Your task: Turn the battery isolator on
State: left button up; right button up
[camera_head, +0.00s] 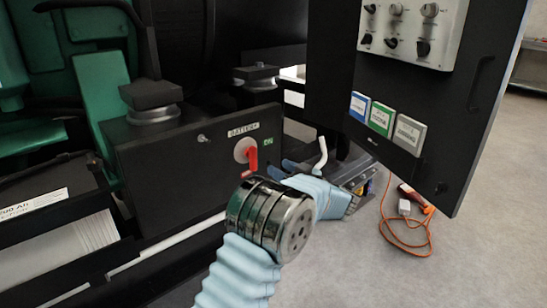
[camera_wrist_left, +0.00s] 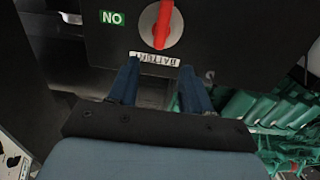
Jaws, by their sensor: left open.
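The battery isolator (camera_head: 246,151) is a round pale switch with a red handle on a black box front, below a BATTERY label. Its handle hangs downward toward a small red label; a green ON label (camera_head: 268,142) is at its upper right. In the left wrist view, upside down, the red handle (camera_wrist_left: 163,24) and green label (camera_wrist_left: 112,18) are at the top. My left gripper (camera_wrist_left: 158,84) is open, its two dark blue fingers pointing at the panel with nothing between them. In the head view its fingers (camera_head: 288,168) show right of the switch, apart from the handle. My right gripper is out of view.
A dark cabinet door (camera_head: 455,130) with knobs and coloured labels stands at the right, close to my left arm. An orange cable (camera_head: 405,228) lies on the floor. Black box mounts (camera_head: 152,100) and green machinery fill the left. The grey floor at lower right is mostly clear.

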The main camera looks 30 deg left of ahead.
aim_at(256, 154)
pick_arm(q)
jog(key=x, duration=1.2)
jog(key=shift+w+a, duration=0.1)
grip_shut()
